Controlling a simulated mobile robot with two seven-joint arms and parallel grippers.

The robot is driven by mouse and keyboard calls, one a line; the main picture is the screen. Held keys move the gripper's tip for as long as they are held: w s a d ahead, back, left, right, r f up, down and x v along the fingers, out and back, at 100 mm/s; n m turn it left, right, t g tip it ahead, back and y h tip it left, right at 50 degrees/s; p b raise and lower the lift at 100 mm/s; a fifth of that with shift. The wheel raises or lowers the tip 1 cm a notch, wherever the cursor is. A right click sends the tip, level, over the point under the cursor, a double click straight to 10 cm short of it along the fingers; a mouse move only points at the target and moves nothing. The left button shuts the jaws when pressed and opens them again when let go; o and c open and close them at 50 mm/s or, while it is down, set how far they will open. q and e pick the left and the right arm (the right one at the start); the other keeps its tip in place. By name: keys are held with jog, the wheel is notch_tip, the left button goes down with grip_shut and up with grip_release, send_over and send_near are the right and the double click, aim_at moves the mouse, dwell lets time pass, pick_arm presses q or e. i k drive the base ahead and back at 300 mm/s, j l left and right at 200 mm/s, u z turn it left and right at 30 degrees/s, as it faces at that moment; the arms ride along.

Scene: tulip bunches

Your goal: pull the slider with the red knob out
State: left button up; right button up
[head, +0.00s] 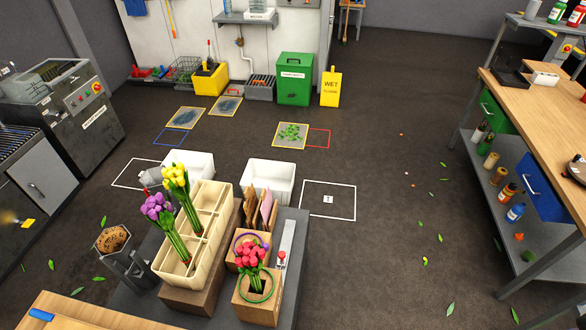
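The slider (287,240) is a pale grey metal strip lying lengthwise on the dark grey bench, to the right of the wooden blocks. Its small red knob (282,255) sits toward its near end. Beside it, a wooden block (257,309) holds a bunch of red tulips (250,252) with a green ring around the stems. I cannot tell how far the slider is drawn out. Neither of my grippers shows in the head view.
A cream divided crate (212,232) with yellow tulips (176,183) and purple tulips (159,208) stands left of the slider. Paper sleeves (257,208) stand behind the red tulips. A white bin (267,180) stands beyond. The floor to the right is mostly clear.

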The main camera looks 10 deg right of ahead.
aim_at(282, 255)
jog(key=k+j+z, duration=0.1)
jog(key=j+z, duration=0.2)
jog(key=j, duration=0.2)
jog(key=l+u, duration=0.4)
jog(key=l, duration=0.4)
jog(key=k+l+u, duration=0.1)
jog(key=l+u, duration=0.3)
jog(key=l, duration=0.4)
jog(key=k, duration=0.65)
jog(key=i+j+z, duration=0.35)
jog(key=j, duration=0.4)
jog(key=i+j+z, duration=0.15)
jog(key=i+j, duration=0.15)
jog(key=j, duration=0.15)
jog(key=i+l+u, duration=0.15)
jog(key=l+u, duration=0.25)
jog(key=i+l+u, duration=0.15)
jog(key=l+u, duration=1.1)
jog(key=i+j, duration=0.05)
